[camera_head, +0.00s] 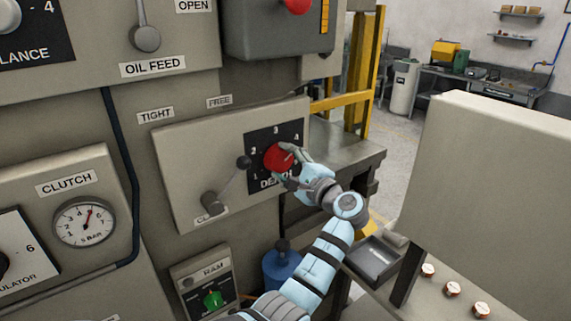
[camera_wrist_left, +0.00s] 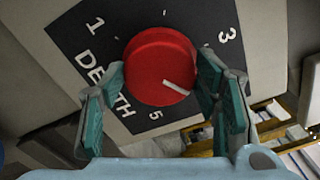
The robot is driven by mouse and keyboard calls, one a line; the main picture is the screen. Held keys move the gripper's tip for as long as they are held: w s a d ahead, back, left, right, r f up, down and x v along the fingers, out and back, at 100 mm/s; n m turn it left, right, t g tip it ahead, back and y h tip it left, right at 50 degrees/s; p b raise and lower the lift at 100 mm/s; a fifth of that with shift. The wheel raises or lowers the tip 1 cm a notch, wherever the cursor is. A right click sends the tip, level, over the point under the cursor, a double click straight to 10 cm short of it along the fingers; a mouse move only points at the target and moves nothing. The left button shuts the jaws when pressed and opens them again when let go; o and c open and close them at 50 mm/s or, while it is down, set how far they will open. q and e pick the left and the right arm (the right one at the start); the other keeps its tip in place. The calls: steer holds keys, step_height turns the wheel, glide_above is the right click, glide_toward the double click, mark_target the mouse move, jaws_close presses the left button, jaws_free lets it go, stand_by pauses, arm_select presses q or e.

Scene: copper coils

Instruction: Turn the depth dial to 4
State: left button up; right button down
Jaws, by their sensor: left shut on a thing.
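The red depth dial (camera_head: 279,158) sits on a black plate (camera_head: 258,137) with white numerals on the beige panel. In the left wrist view the dial (camera_wrist_left: 155,62) fills the middle. Its white pointer line slants to the lower right, between the 3 and the 5. The 4 is hidden there behind a finger but shows in the head view at the plate's upper right. My left gripper (camera_head: 283,166) is shut on the dial, with green-padded fingers on either side of it in the wrist view (camera_wrist_left: 160,92). My right gripper is not in view.
A lever with a dark knob (camera_head: 244,162) stands just left of the dial. A blue bottle (camera_head: 281,266) stands below, behind my arm. The RAM box with a green knob (camera_head: 213,299) is lower left. A large beige box (camera_head: 495,180) stands at the right.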

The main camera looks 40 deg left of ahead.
arm_select(q)
steer(key=shift+r+m, duration=0.15)
steer(key=shift+m, duration=0.35)
steer(key=o, duration=0.9)
steer(key=shift+c, duration=0.2)
steer(key=o, duration=0.3)
steer(key=shift+a, duration=0.15)
steer(key=shift+o, duration=0.2)
steer(key=v, duration=0.7)
steer(key=shift+d, duration=0.35)
steer(key=shift+a, duration=0.15)
